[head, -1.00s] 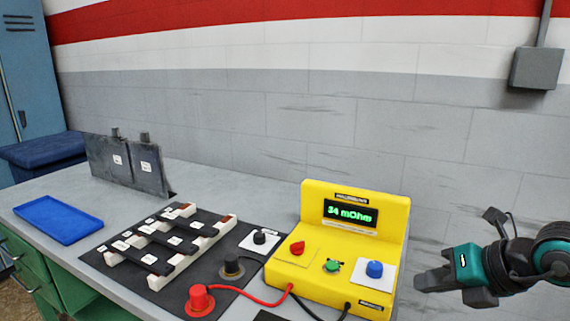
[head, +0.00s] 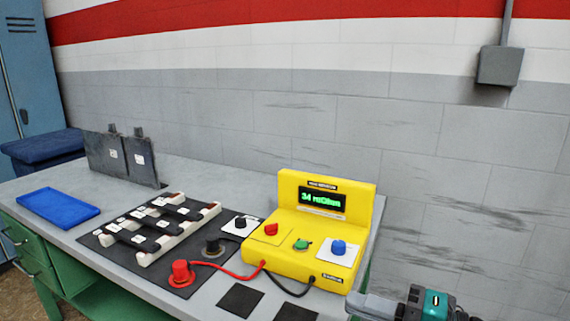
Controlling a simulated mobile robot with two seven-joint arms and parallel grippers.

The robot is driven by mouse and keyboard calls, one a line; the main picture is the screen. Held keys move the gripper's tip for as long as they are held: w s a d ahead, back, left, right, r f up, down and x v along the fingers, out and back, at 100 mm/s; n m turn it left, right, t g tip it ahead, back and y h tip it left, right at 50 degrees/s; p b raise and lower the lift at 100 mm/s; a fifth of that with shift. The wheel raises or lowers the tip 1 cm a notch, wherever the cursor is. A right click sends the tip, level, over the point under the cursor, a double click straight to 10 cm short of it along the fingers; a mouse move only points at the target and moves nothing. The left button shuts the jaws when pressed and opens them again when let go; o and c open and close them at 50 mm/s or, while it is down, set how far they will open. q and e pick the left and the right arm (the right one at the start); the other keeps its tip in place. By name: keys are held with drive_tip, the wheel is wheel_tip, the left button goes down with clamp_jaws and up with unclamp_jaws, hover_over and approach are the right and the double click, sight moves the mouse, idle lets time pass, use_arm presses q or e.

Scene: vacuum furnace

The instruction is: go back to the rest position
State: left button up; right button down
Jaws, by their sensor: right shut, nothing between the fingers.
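My right gripper (head: 370,306) is at the lower right edge of the head view, low beside the bench's front right corner. Its fingers are shut with nothing held, and its lower part is cut off by the frame. It is apart from the yellow meter (head: 310,232), which stands on the bench and reads 34 mOhm. My left gripper is not in view.
The grey bench (head: 215,175) carries a rack of labelled dark bars (head: 178,205), a red terminal (head: 181,273), a black terminal (head: 212,244), a blue tray (head: 57,207) and two upright dark plates (head: 140,157). The floor right of the bench looks free.

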drive_tip(key=s+d+f+m+t+h, duration=0.1)
drive_tip(key=d+f+m+t+h, duration=0.4)
drive_tip(key=f+m+t+h, duration=1)
drive_tip(key=s+d+f+m+g+y, duration=0.1)
drive_tip(key=s+f+m+g, duration=0.9)
drive_tip(key=f+m+g, duration=0.1)
drive_tip(key=shift+s+f+m+g+y, duration=0.3)
drive_tip(key=shift+s+f+g+y, duration=0.15)
drive_tip(key=shift+g, duration=0.55)
